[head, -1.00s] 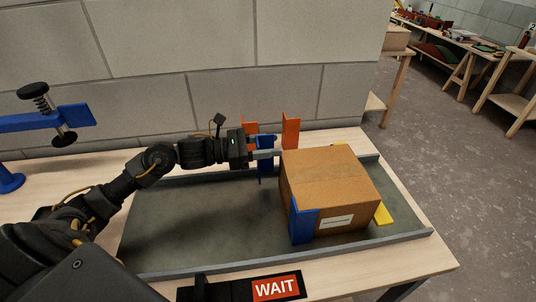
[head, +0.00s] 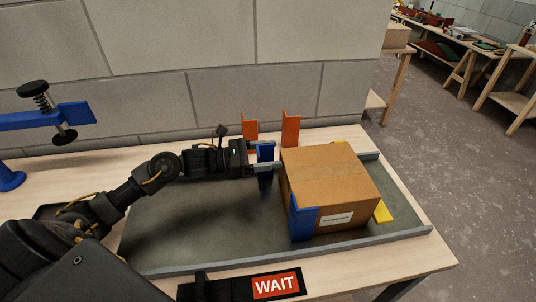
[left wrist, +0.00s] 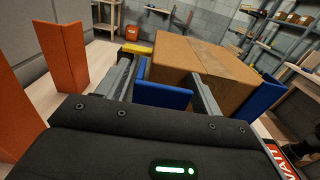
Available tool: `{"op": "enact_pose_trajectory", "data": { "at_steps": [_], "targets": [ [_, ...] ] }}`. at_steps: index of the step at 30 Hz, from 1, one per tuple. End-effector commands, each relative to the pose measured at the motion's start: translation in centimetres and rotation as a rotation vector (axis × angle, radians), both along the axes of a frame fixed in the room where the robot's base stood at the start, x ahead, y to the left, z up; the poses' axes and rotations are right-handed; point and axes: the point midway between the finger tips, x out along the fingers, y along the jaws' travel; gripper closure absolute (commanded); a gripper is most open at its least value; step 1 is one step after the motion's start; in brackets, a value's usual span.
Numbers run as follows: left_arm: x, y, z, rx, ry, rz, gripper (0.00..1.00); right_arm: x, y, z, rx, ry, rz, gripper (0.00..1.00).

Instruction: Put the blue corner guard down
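My left gripper (head: 266,166) is shut on a blue corner guard (head: 265,180), held upright just left of the cardboard box (head: 333,187). In the left wrist view the held guard (left wrist: 163,96) spans the space between the two fingers (left wrist: 163,88), in front of the box. I cannot tell whether its lower end touches the tray. Another blue corner guard (head: 301,219) sits against the box's near left corner.
The box stands in a grey tray (head: 160,268) with a low rim; the tray's left part is clear. Two orange guards (head: 291,128) stand behind it. A yellow guard (head: 383,212) is at the box's right.

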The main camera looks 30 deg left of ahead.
Motion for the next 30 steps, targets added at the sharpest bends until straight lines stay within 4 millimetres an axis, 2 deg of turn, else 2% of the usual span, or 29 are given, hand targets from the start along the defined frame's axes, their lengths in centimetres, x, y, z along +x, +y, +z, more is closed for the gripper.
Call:
{"op": "enact_pose_trajectory", "data": {
  "at_steps": [6,10,12,19,24,30],
  "targets": [
    [0.0,0.0,0.0,0.0,0.0,0.0,0.33,0.0,0.2,0.1,0.002,-0.001,-0.001,0.64],
    [0.0,0.0,0.7,-0.001,0.001,0.0,0.33,0.0,0.2,0.9,0.002,-0.001,-0.001,0.64],
    [-0.6,0.9,-0.1,0.003,0.003,0.001,0.33,0.0,0.2,0.0,0.002,-0.002,-0.001,0.64],
    [-3.9,4.9,-0.3,0.006,0.005,-0.001,0.33,0.0,0.2,-1.9,0.002,-0.002,-0.001,0.64],
    [-5.7,7.3,-0.1,0.004,0.004,-0.002,0.33,0.1,0.0,-2.6,-0.001,0.001,0.0,0.64],
    [-6.8,9.0,0.1,0.0,0.003,0.002,0.33,0.3,-1.3,-2.8,-0.017,-0.002,0.003,0.64]
  ]
}}
